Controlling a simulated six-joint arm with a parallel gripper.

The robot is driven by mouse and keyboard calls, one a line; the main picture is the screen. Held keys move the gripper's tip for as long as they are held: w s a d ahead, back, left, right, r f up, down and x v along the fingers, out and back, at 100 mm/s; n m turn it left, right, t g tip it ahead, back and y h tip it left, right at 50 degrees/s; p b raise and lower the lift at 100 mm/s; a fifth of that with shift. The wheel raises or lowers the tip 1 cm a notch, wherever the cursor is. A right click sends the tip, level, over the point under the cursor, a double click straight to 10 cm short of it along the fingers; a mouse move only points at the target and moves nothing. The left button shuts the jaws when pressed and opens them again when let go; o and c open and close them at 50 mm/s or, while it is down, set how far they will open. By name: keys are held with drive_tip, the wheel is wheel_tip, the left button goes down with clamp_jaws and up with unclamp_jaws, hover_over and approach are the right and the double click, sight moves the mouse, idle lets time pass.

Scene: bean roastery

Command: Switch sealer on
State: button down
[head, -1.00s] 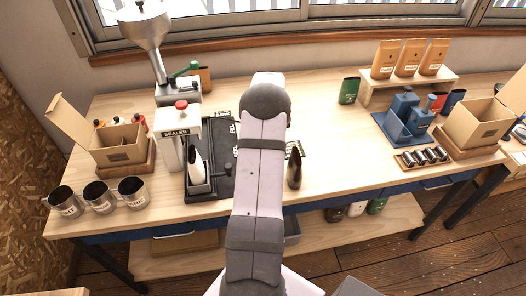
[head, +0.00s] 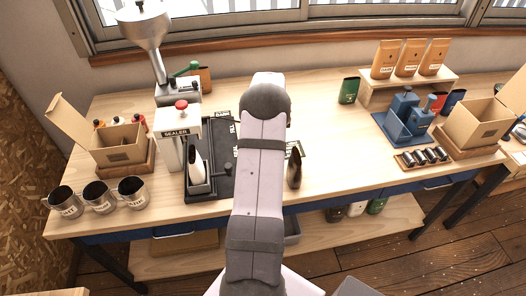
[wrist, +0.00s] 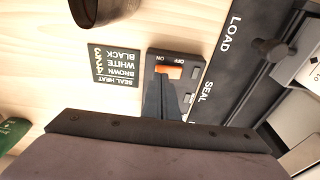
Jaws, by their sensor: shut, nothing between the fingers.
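The sealer (head: 177,125) stands at the back left of the bench in the head view, a white body with a red knob over a black base marked LOAD and SEAL. In the wrist view its switch panel (wrist: 194,60) has ON and OFF labels and an orange rocker (wrist: 168,72). My gripper (wrist: 165,84) is shut and empty, its dark fingertips right at the rocker's near edge. I cannot tell whether they touch it or which way the rocker is tipped. In the head view my arm hides the gripper and switch.
A heat card (wrist: 116,66) lies beside the panel, listing brown, white and black. A dark bag (head: 294,169) stands right of my arm. Metal cups (head: 99,197) stand at the front left. A black knob (wrist: 270,48) rises from the base.

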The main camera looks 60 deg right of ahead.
drive_tip(key=shift+f+b, duration=0.45)
drive_tip(key=shift+f, duration=0.25)
idle(0.4)
drive_tip(key=shift+r, duration=0.15)
wheel_tip(320, 180, up, 7)
drive_tip(key=p, duration=0.5)
idle(0.3)
idle(0.5)
